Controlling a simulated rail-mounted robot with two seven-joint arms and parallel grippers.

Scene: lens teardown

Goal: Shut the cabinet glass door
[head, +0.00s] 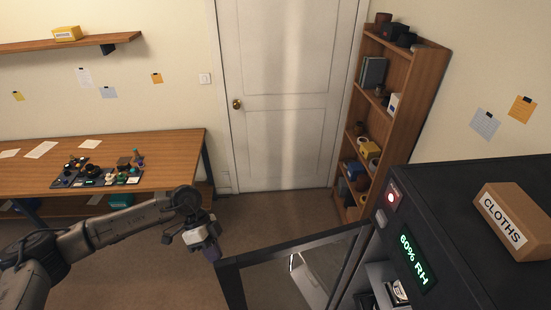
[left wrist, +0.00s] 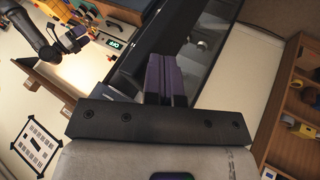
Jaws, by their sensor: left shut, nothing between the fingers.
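The dark cabinet (head: 455,210) stands at the lower right of the head view, with a green "60% RH" display (head: 413,260) on its front. Its glass door stands open, and the dark door frame (head: 290,246) reaches left from the cabinet. My left gripper (head: 211,254) is beside the door's free corner; I cannot tell whether it touches. In the left wrist view its purple fingers (left wrist: 166,80) are shut with nothing between them, in front of dark framing. My right gripper (left wrist: 76,40) shows small at the upper left there, too small to read.
A cardboard box marked "CLOTHS" (head: 512,222) lies on top of the cabinet. A wooden shelf unit (head: 400,95) stands behind it, beside a white door (head: 285,90). A workbench (head: 175,148) with small parts is at the left. Floor (head: 255,215) between them is clear.

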